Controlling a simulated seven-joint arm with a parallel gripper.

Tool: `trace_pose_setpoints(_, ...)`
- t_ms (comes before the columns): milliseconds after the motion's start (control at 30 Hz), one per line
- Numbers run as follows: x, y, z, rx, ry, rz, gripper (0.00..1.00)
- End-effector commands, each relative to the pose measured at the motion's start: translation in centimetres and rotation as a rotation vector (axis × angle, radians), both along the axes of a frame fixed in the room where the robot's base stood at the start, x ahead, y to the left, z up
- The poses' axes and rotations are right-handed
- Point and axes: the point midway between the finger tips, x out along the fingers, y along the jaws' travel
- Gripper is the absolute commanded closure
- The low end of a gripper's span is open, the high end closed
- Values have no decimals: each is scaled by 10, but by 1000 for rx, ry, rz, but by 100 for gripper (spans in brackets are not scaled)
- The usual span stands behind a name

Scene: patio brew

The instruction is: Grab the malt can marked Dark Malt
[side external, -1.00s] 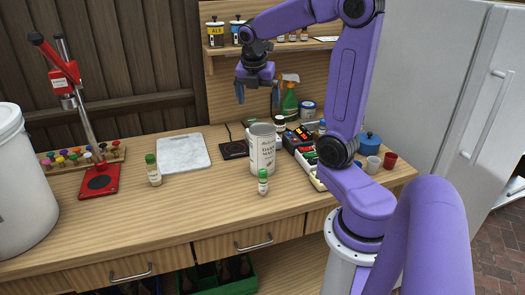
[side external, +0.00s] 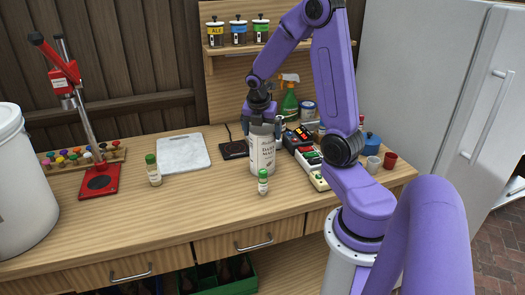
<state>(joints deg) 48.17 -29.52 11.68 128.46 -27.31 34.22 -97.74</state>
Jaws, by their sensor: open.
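The malt can (side external: 262,155) is a large pale cylinder with a dark printed label, standing upright on the wooden workbench (side external: 205,203). Its label seems to read Dark Malt, though the print is small. My gripper (side external: 263,128) is at the top of the can, pointing down, with its fingers open on either side of the rim. I cannot tell whether the fingers touch the can. The far side of the can is hidden.
A green-capped bottle (side external: 263,183) stands close in front of the can. Another green-capped bottle (side external: 153,171) stands to the left. A black hot plate (side external: 234,149) lies behind left, a white board (side external: 183,153) further left.

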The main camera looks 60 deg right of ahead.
Motion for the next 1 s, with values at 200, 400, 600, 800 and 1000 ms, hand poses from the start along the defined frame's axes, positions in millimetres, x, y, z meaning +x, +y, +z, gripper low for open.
trace_pose_setpoints(200, 0, -8, -27, 1, 4, -2, 0)
trace_pose_setpoints(400, 2, -10, -34, 2, 0, 0, 0)
trace_pose_setpoints(600, 2, -10, -34, 1, 0, -1, 10)
trace_pose_setpoints(800, 2, -10, -33, 1, 0, -1, 75)
trace_pose_setpoints(1000, 3, -11, -32, -2, -7, 0, 88)
